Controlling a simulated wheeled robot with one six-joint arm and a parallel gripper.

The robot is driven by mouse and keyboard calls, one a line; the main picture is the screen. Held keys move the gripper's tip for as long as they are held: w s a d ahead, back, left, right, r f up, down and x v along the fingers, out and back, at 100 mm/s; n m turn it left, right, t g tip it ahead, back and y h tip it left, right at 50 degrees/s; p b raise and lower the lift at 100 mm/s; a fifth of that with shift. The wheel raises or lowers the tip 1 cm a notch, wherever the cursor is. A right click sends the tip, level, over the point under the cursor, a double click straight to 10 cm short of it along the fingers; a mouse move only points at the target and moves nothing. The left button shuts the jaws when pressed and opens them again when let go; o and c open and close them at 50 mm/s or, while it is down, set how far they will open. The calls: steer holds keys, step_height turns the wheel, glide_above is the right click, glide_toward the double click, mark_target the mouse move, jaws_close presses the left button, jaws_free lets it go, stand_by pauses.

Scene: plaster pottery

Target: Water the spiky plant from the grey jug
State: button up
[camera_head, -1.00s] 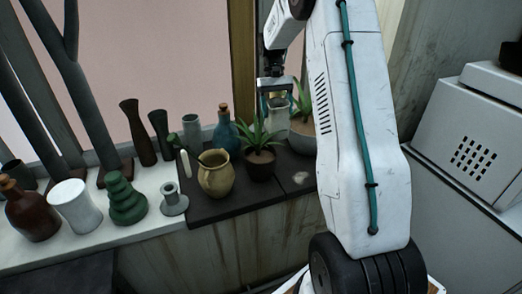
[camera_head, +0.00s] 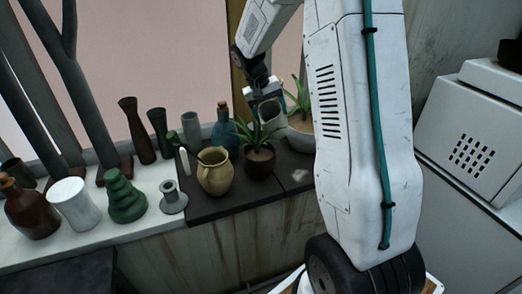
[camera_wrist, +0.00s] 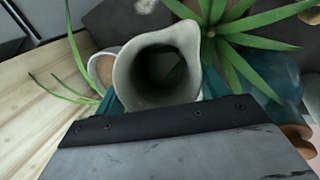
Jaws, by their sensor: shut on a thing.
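The grey jug (camera_wrist: 155,72) is in my gripper (camera_head: 266,98). In the wrist view its dark mouth faces the camera and its spout points up and right, by the leaves of the spiky plant (camera_wrist: 235,32). Its handle is on the left. In the head view the jug (camera_head: 271,112) is just behind and above the spiky plant (camera_head: 259,136), which stands in a dark brown pot (camera_head: 260,164). Leaves partly hide the jug there. My gripper is shut on the jug; teal fingers show beside it in the wrist view. I cannot see any water flowing.
Another leafy plant in a grey pot (camera_head: 304,138) stands right of the spiky plant. A tan jug (camera_head: 215,174) stands close on its left, and a blue bottle (camera_head: 223,128) behind. Several vases line the sill further left. The dark slab (camera_head: 285,178) is bare in front.

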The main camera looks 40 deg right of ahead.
mark_target(262, 120)
steer(key=shift+s+a+r+t+h, duration=0.25)
steer(key=shift+a+h, duration=0.15)
steer(key=shift+a, duration=0.1)
steer(key=shift+s+a+r+t+h, duration=0.15)
steer(key=shift+a+r+h, duration=0.1)
steer(key=shift+a+h, duration=0.2)
steer(key=shift+s+a+f+h, duration=0.1)
steer(key=shift+a+f+h, duration=0.1)
steer(key=shift+f+h, duration=0.35)
steer(key=shift+s+a+f+h, duration=0.15)
steer(key=shift+f+h, duration=0.15)
steer(key=shift+f, duration=0.35)
steer(key=shift+a+f+m+t+h, duration=0.2)
steer(key=shift+f+m+t+h, duration=0.25)
steer(key=shift+h, duration=0.45)
steer(key=shift+s+a+f+t+h+p, duration=0.15)
steer(key=shift+f+t+h, duration=0.1)
steer(key=shift+h, duration=0.2)
steer(key=shift+w+a+f+t+h+p, duration=0.1)
steer(key=shift+a+t+h+p, duration=0.1)
steer(key=shift+h, duration=0.25)
steer(key=shift+d, duration=0.3)
steer(key=shift+w+d+f, duration=0.1)
steer(key=shift+w+d, duration=0.4)
steer(key=shift+d, duration=0.25)
steer(key=shift+f+m+h+p, duration=0.1)
steer(key=shift+m+h+p, duration=0.15)
steer(key=shift+h+p, duration=0.35)
steer(key=shift+d, duration=0.1)
